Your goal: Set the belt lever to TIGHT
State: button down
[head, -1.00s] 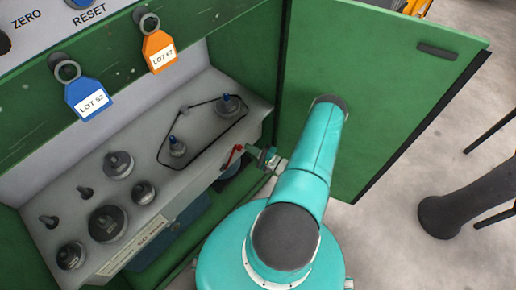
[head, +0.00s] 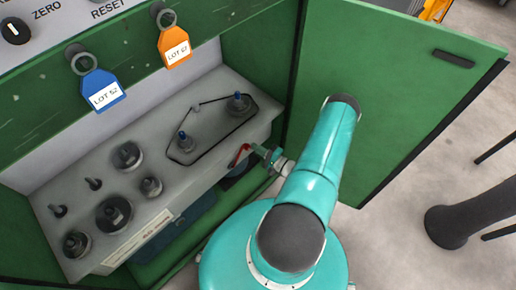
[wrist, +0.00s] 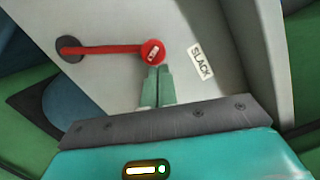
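The belt lever (wrist: 108,49) is a red bar with a round red knob (wrist: 152,52) at its right end and a dark pivot (wrist: 70,48) at its left in the wrist view. A white label reading SLACK (wrist: 201,63) sits just right of the knob. My gripper (wrist: 158,69) has its two green fingers side by side with no clear gap, tips at the knob's lower edge. I see nothing held between them. In the head view the red lever (head: 240,154) is on the panel's front face, with my gripper (head: 259,151) at its right. No TIGHT label is readable.
A green cabinet door (head: 400,95) stands open to the right of my arm. Spindles and a looped belt (head: 215,150) are on the grey panel top. Blue (head: 102,92) and orange (head: 174,46) tags hang above. A dark post (head: 465,220) stands at right.

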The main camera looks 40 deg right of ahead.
jog(key=a+r+n+g, duration=0.1)
jog(key=a+n, duration=0.6)
jog(key=a, duration=0.9)
jog(key=shift+s+a+r+n, duration=0.25)
jog(key=shift+r+n, duration=0.15)
jog(key=shift+r, duration=0.4)
jog(key=shift+a, duration=0.1)
jog(key=v, duration=1.2)
jog(key=shift+d+r, duration=0.2)
jog(key=shift+d, duration=0.1)
jog(key=shift+s, duration=0.1)
